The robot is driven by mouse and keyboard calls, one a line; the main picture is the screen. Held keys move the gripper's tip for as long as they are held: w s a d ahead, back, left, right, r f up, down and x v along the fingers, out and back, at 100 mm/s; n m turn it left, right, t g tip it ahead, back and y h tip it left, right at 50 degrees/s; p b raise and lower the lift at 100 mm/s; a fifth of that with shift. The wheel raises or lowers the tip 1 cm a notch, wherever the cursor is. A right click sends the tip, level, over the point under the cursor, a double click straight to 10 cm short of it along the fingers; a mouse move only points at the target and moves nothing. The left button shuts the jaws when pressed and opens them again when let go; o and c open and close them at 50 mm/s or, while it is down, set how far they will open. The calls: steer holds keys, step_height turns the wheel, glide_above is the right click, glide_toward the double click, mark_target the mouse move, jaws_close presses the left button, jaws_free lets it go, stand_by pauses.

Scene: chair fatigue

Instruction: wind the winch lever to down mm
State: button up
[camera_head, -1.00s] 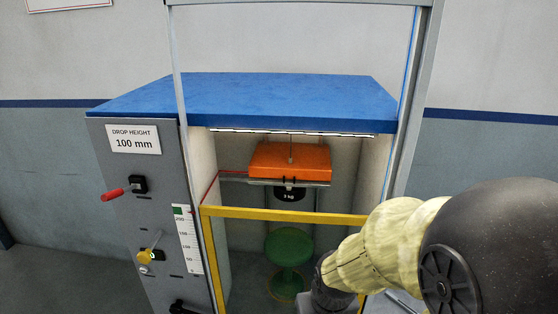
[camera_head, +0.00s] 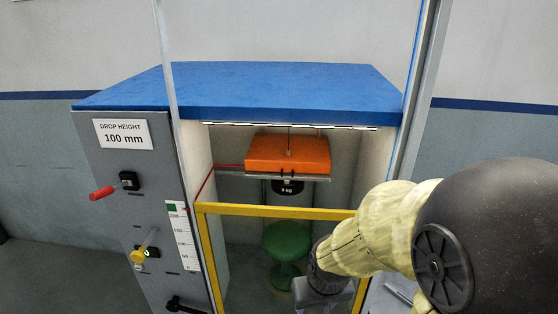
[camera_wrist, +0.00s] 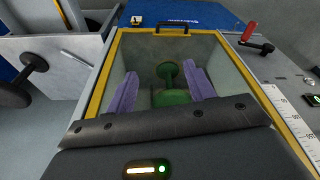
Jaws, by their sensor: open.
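The red-handled lever (camera_head: 103,193), the likely winch lever, sticks out left from a black pivot on the grey side panel (camera_head: 155,235) of the test cabinet. It also shows in the wrist view at upper right, as a red grip (camera_wrist: 249,31) on a black crank. A placard (camera_head: 122,134) reads "DROP HEIGHT 100 mm". A white scale (camera_head: 182,236) runs down the panel edge, with a red pointer near its top. In the wrist view my gripper (camera_wrist: 160,72) is open and empty, its purple fingers apart in front of the yellow-framed window, left of the lever.
A yellow-knobbed lever (camera_head: 138,257) and a black lever (camera_head: 180,305) sit lower on the panel. Inside the cabinet (camera_head: 250,90), an orange block (camera_head: 288,154) with a black weight (camera_head: 287,187) hangs above a green stool (camera_head: 286,241). A yellow bar (camera_head: 275,210) crosses the front.

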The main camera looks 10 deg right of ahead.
steer(key=shift+c, duration=0.7)
steer(key=w+a+f+m+t+b, duration=0.1)
steer(key=w+a+f+t+b, duration=0.1)
steer(key=w+a+f+b, duration=0.4)
steer(key=w+a+f+t+b, duration=0.2)
steer(key=a+f+b, duration=0.1)
steer(key=a+f, duration=0.55)
steer(key=w+a+f+m+t+b, duration=0.1)
steer(key=w+a+f+t+b, duration=0.1)
steer(key=w+a+f+b, duration=0.6)
steer(key=s+a+f+t+h+b, duration=0.2)
steer(key=s+a+f+t+b, duration=0.1)
steer(key=s+a, duration=0.3)
steer(key=s+a+f+m+t+h+b, duration=0.1)
steer(key=s+a+f+t+b, duration=0.3)
steer(key=s, duration=0.7)
steer(key=a+f+t+h, duration=0.1)
steer(key=a, duration=0.1)
steer(key=shift+s+a+f+t+h, duration=0.2)
steer(key=shift+s+a+t+h, duration=0.1)
steer(key=shift+a+t, duration=0.1)
steer(key=shift+d, duration=0.1)
